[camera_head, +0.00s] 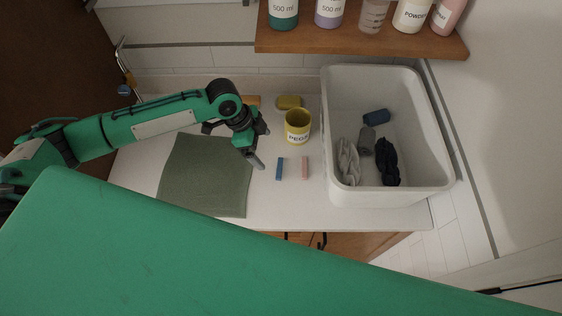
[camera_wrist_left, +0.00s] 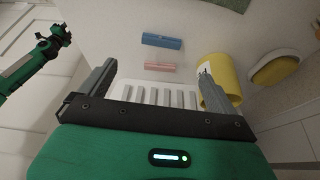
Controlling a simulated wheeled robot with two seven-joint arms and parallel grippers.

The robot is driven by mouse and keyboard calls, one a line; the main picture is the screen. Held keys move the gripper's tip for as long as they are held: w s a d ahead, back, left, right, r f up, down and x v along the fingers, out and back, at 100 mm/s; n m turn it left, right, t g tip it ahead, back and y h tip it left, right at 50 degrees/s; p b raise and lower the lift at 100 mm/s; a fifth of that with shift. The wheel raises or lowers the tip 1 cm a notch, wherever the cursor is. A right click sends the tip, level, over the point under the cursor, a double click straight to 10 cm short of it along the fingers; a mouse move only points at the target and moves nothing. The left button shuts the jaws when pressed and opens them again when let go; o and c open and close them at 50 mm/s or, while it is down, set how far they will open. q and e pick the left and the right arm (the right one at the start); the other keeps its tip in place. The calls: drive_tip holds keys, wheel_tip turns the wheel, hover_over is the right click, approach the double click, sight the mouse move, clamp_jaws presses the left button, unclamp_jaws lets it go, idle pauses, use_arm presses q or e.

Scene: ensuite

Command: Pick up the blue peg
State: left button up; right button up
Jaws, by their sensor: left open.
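The blue peg (camera_head: 279,168) lies on the white counter, just right of the green mat. It also shows in the left wrist view (camera_wrist_left: 162,41), above the pink peg (camera_wrist_left: 160,67). My left gripper (camera_head: 259,146) is open and empty, over the counter a little up and left of the blue peg in the head view. In the wrist view its two fingers stand wide apart, with both pegs beyond or between them and neither touched. A green arm, probably my right one, shows at the left of the wrist view; its jaws (camera_wrist_left: 62,36) are too small to read.
A yellow cup (camera_head: 298,120) labelled PEGS stands behind the pegs, close to the right finger in the wrist view. The green mat (camera_head: 205,178) lies to the left. A white bin (camera_head: 335,95) with dark and grey cloths is on the right. A wooden shelf (camera_head: 345,37) with bottles is above.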

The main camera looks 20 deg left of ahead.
use_arm(q)
drive_tip(key=p, duration=0.1)
approach(279, 168)
drive_tip(key=shift+x, duration=0.8)
use_arm(e)
drive_tip(key=s+r, duration=0.2)
drive_tip(key=s, duration=0.3)
use_arm(q)
drive_tip(key=shift+p+x, duration=0.95)
drive_tip(key=shift+x, duration=0.1)
drive_tip(key=p+x, duration=0.2)
drive_tip(key=x, duration=0.2)
drive_tip(key=shift+w, duration=0.1)
drive_tip(key=shift+f, duration=0.15)
drive_tip(key=shift+c, duration=0.4)
drive_tip(key=c, duration=1)
use_arm(e)
drive_tip(key=w+r, duration=0.3)
drive_tip(key=shift+r, duration=0.15)
